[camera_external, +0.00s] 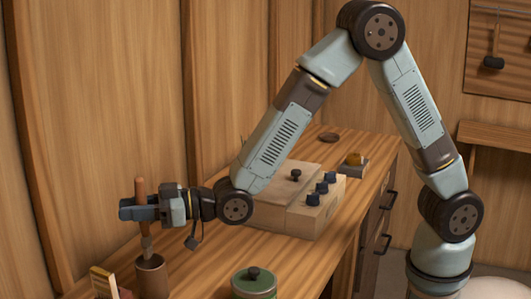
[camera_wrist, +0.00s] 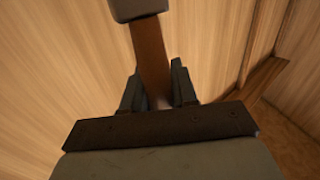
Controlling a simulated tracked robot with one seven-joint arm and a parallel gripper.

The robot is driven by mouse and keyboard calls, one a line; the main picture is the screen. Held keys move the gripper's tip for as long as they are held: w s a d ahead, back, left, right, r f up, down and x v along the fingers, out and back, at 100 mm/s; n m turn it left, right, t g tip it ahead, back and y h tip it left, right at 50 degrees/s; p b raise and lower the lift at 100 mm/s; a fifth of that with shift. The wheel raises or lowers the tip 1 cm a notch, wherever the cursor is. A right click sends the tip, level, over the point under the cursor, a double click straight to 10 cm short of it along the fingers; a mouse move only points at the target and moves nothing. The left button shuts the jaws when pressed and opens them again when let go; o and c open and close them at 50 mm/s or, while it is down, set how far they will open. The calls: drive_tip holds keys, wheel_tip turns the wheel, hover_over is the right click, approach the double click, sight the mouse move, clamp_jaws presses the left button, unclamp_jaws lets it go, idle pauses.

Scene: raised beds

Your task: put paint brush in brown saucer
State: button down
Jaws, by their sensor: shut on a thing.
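The paint brush (camera_external: 141,190) is upright in the external view, with its wooden handle up and its bristle end down. My gripper (camera_external: 140,208) is shut around the handle. The bristle end is at the mouth of a brown cup (camera_external: 152,277); I cannot tell whether its tip is still inside. In the wrist view the brown handle (camera_wrist: 150,50) runs between the two fingers of my gripper (camera_wrist: 157,88).
A wooden box with dark knobs (camera_external: 300,205) stands on the bench (camera_external: 215,267) between my gripper and the saucer. A green lidded tin (camera_external: 254,283) stands in front. A wooden wall rises behind.

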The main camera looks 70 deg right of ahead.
drive_tip(key=w+d+r+m+t+h, duration=0.15)
drive_tip(key=d+m+h, duration=0.6)
drive_tip(key=d, duration=2.45)
drive_tip(key=w+d+r+m+t+h, duration=0.15)
drive_tip(key=d+m+h, duration=0.55)
drive_tip(key=d, duration=2.5)
drive_tip(key=s+d+m+g+h, duration=0.2)
drive_tip(key=s+d+g+h, duration=0.3)
drive_tip(key=d, duration=0.8)
drive_tip(key=s+d+m+g+h, duration=0.1)
drive_tip(key=s+d+m+h, duration=0.15)
drive_tip(key=s+d, duration=0.75)
drive_tip(key=s+d+m+g+h, duration=0.1)
drive_tip(key=s+d+g+h, duration=0.3)
drive_tip(key=d, duration=1.2)
drive_tip(key=w+d+f, duration=0.9)
drive_tip(key=w+f, duration=0.1)
drive_tip(key=f, duration=0.3)
drive_tip(key=shift+w+d+t+h, duration=0.15)
drive_tip(key=shift+d+t+h, duration=0.25)
drive_tip(key=c, duration=0.9)
unclamp_jaws()
drive_tip(key=shift+f, duration=0.1)
